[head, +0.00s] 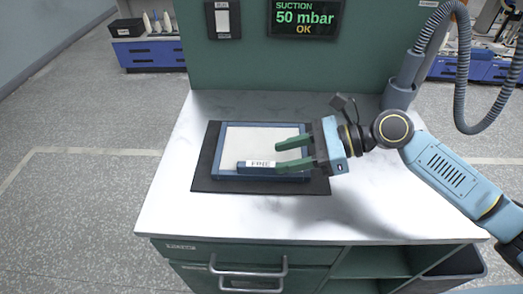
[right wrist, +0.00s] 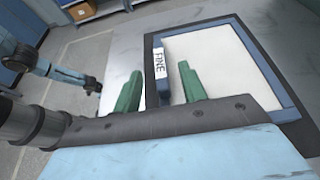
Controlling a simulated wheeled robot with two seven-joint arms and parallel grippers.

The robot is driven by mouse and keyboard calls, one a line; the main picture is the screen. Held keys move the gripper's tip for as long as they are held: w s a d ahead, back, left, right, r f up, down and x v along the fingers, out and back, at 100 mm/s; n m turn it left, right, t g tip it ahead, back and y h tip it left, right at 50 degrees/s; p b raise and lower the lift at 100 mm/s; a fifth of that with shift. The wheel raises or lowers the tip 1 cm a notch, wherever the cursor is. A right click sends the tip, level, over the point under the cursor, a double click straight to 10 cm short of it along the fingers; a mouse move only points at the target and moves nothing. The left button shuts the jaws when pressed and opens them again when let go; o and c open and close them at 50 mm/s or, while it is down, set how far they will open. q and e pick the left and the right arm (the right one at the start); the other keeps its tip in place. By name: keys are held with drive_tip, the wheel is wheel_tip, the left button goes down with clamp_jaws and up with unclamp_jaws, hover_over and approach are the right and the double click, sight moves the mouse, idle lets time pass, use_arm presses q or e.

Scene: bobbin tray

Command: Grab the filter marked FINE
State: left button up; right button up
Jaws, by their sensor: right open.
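The filter (head: 245,140) is a flat white panel in a blue frame, lying on a dark mat (head: 202,178) on the bench. A raised blue bar along its near edge carries the label FINE (head: 261,164). The label also shows in the right wrist view (right wrist: 159,65). My right gripper (head: 277,157) is open with green fingers. In the right wrist view its fingers (right wrist: 160,80) appear on either side of the bar's line, apart from it; the height above the bar is hard to judge. An arm with a dark end (right wrist: 92,85), seemingly my left, shows there; its jaws are unclear.
The white bench top (head: 170,200) is clear around the mat. A green panel (head: 285,65) stands behind it with a switch (head: 222,18) and a screen (head: 305,18) reading SUCTION 50 mbar OK. A grey hose (head: 462,70) hangs at the right. Drawers are below the front edge.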

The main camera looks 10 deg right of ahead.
sight(268, 164)
drive_tip(key=shift+w+a+f, duration=0.25)
drive_tip(key=shift+a+f, duration=0.05)
drive_tip(key=shift+a, duration=0.25)
drive_tip(key=x, duration=0.2)
drive_tip(key=f+b+x, duration=0.1)
drive_tip(key=x, duration=0.1)
drive_tip(key=shift+s+b, duration=0.15)
drive_tip(key=shift+b, duration=0.15)
drive_tip(key=shift+a+f, duration=0.15)
drive_tip(key=shift+a, duration=0.25)
use_arm(q)
drive_tip(key=w, duration=0.1)
drive_tip(key=w+r, duration=0.1)
drive_tip(key=w, duration=0.3)
drive_tip(key=shift+w+d+r, duration=0.15)
drive_tip(key=shift+w+d, duration=0.05)
drive_tip(key=shift+d, duration=0.2)
use_arm(e)
clamp_jaws()
